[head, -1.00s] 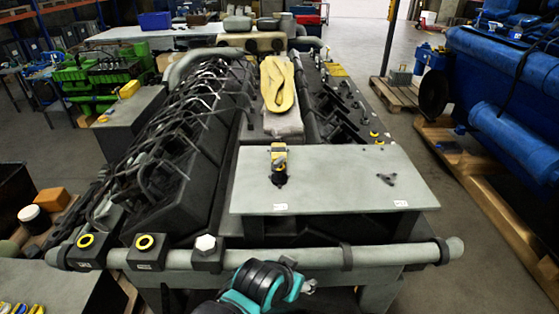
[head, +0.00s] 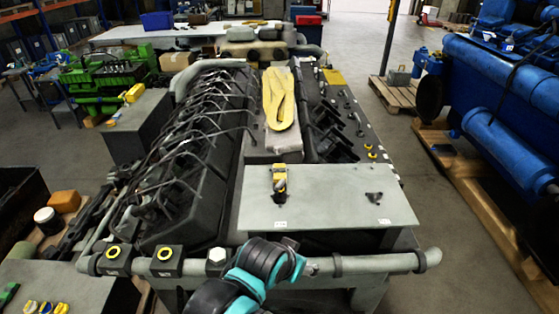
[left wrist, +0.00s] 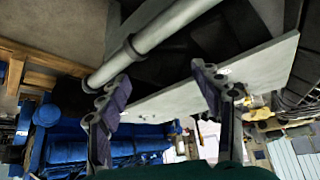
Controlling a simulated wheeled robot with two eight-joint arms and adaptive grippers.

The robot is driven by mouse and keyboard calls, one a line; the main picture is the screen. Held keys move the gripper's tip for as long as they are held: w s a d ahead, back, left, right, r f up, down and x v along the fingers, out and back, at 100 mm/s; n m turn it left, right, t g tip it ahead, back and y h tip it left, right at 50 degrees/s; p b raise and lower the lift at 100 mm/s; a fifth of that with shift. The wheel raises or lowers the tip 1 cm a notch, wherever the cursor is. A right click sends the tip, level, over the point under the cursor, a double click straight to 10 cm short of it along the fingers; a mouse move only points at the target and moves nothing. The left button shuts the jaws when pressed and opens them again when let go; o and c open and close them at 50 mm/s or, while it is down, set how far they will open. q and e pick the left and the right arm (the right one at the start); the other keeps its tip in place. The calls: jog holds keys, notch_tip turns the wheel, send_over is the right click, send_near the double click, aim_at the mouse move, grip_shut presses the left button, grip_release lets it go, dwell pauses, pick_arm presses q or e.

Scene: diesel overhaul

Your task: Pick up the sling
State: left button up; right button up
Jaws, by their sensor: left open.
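The sling (head: 280,98) is a yellow folded loop of strap. It lies on top of the long dark engine in the middle of the head view, beyond the grey plate (head: 345,200). My left gripper (left wrist: 160,88) shows in the left wrist view with its two fingers wide apart and nothing between them. It is close to the edge of the grey plate (left wrist: 250,75) and the thick grey pipe (left wrist: 160,35). In the head view a black and teal part of my arm shows at the bottom centre; its fingers cannot be made out. My right gripper is not in view.
A yellow-topped tool (head: 279,180) stands on the grey plate. A grey pipe (head: 380,262) runs along the engine's near edge. Curved dark lines (head: 190,130) rise left of the sling. A blue engine (head: 500,100) stands on pallets at right, with open floor between.

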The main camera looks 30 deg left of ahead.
pick_arm(q)
jog(key=w+a+r+n+g+p, duration=0.1)
jog(key=w+r+p, duration=0.15)
jog(key=r, duration=0.35)
jog(key=w+a+r+p, duration=0.1)
jog(key=w+r+p, duration=0.1)
jog(key=r+p, duration=0.3)
jog(key=n+g, duration=0.5)
jog(key=g, duration=0.1)
send_over(279, 174)
jog(key=f, duration=0.5)
jog(key=shift+w+a+f, duration=0.15)
jog(key=shift+w+f, duration=0.1)
jog(key=shift+f, duration=0.15)
jog(key=f, duration=0.7)
jog(key=shift+s+d+f, duration=0.15)
jog(key=shift+d+f, duration=0.05)
jog(key=shift+f, duration=0.2)
grip_shut()
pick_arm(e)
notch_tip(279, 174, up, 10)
